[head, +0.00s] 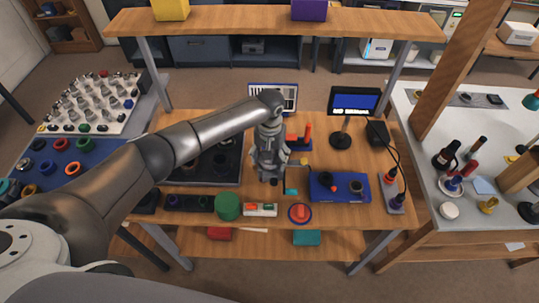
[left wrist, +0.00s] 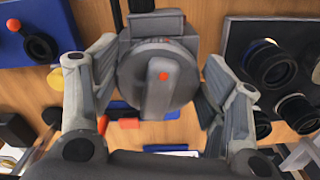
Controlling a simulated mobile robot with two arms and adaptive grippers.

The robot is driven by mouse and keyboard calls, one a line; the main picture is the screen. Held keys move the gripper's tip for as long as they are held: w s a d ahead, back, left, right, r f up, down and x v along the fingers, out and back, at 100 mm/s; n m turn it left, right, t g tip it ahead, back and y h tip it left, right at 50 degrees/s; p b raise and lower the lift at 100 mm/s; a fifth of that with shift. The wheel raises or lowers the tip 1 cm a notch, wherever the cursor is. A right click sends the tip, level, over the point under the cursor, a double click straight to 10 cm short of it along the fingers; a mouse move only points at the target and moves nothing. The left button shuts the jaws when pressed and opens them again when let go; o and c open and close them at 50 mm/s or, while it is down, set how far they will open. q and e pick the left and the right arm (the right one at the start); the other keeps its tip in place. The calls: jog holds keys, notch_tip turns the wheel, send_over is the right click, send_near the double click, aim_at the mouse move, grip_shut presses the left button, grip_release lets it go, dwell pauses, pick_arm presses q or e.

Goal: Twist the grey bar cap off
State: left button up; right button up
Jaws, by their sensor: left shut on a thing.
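The grey bar cap (left wrist: 160,80) is a round grey disc with a raised bar across it and a red dot near its middle. It sits in front of a grey block-like body (left wrist: 155,25) in the left wrist view. My right gripper is in neither view.
A blue box (head: 340,187) with knobs stands right of the gripper. A dark tray (head: 215,165) with round parts lies left. A green cylinder (head: 228,206), a small screen on a stand (head: 352,104) and a red upright piece (head: 307,133) are nearby. A wooden shelf (head: 250,22) spans above.

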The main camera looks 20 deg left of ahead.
pick_arm(q)
jog(key=shift+r+n+p, duration=0.1)
jog(key=shift+n+p, duration=0.25)
jog(key=shift+n, duration=0.15)
jog(key=shift+d+n, duration=0.1)
jog(key=shift+n, duration=0.2)
jog(key=shift+n+p, duration=0.5)
jog(key=shift+p, duration=0.3)
jog(key=shift+r+p, duration=0.4)
jog(key=shift+r, duration=0.5)
